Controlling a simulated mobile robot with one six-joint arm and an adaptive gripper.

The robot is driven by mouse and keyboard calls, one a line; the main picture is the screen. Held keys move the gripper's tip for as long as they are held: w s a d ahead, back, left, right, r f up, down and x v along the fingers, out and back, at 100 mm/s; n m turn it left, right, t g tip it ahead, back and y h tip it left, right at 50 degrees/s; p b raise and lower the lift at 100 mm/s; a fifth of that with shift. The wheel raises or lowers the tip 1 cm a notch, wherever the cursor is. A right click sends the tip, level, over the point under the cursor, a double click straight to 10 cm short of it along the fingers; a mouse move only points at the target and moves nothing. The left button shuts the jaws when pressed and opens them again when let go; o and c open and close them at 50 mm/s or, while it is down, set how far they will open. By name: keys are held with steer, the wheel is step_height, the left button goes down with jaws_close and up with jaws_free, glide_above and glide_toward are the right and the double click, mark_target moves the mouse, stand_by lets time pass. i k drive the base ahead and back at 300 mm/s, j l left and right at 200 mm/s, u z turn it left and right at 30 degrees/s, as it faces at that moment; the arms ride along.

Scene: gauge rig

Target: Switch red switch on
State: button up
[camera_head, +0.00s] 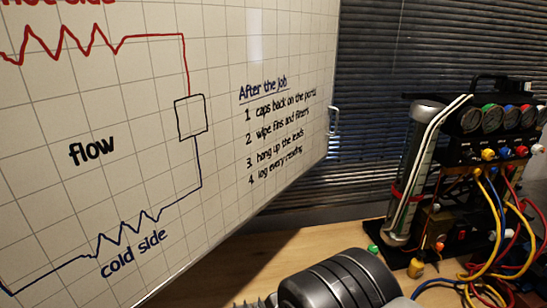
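The gauge rig (470,150) stands on the bench at the right, with a row of round gauges along its top and coloured knobs below them. A small red part (462,233) shows low on the rig's dark front, between the hoses. It is too small to tell whether it is the red switch or which way it is set. A red knob (521,151) sits under the gauges. A dark rounded body, which looks like part of my arm, is at the bottom centre, left of the rig. My gripper's fingers do not show.
A whiteboard (120,130) with drawings and writing fills the left. Yellow, red and blue hoses (490,262) hang and coil at the lower right. A clear cylinder (412,170) stands at the rig's left. Some wooden bench (300,245) is bare before the blinds.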

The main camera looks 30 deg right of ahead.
mark_target(462, 234)
steer(key=z, duration=2.2)
